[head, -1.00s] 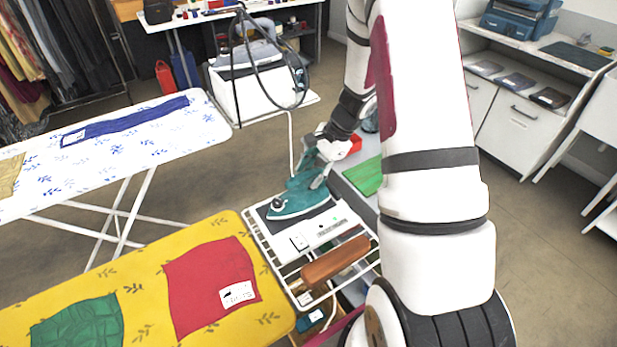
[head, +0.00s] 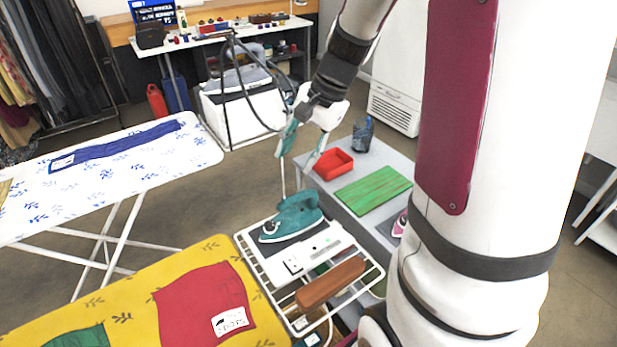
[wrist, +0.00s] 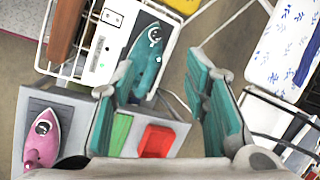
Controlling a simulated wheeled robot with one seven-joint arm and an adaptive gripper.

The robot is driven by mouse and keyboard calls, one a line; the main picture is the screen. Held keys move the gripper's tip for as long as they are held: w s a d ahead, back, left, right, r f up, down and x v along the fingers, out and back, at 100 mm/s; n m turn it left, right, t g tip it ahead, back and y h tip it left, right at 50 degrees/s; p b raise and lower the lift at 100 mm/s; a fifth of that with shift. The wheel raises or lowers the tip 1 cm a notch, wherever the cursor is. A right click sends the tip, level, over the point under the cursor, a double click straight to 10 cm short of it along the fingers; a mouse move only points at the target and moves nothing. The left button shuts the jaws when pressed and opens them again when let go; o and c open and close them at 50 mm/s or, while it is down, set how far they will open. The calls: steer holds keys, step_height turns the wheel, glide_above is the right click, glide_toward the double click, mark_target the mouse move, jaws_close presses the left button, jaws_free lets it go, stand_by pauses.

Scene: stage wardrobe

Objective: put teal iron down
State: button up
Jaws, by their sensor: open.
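The teal iron (head: 291,219) rests flat on the dark pad of a white plate on the wire rack (head: 250,262) at the end of the yellow ironing board. It also shows in the wrist view (wrist: 146,58), lying on the same pad. My gripper (head: 296,162) is above and behind the iron, apart from it. In the wrist view its teal-padded fingers (wrist: 165,100) stand wide open with nothing between them.
A wooden block (head: 330,284) lies on the rack. A grey table beside it holds a red tray (head: 333,165), a green board (head: 373,190) and a pink iron (wrist: 42,140). The yellow board (head: 130,290) is to the left. Bare floor shows between the boards.

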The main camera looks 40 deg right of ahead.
steer(key=s+a+r+n+t+h, duration=0.1)
steer(key=s+a+r+n+h, duration=0.1)
steer(key=s+a+r+n, duration=0.3)
steer(key=s+a+r+n+t+h, duration=0.1)
steer(key=s+a+r+n, duration=0.4)
steer(key=s, duration=0.8)
steer(key=n, duration=0.3)
steer(key=shift+r+t+h, duration=0.25)
steer(key=shift+t+h, duration=0.05)
steer(key=shift+h, duration=0.1)
steer(key=shift+o, duration=0.3)
steer(key=shift+w, duration=0.1)
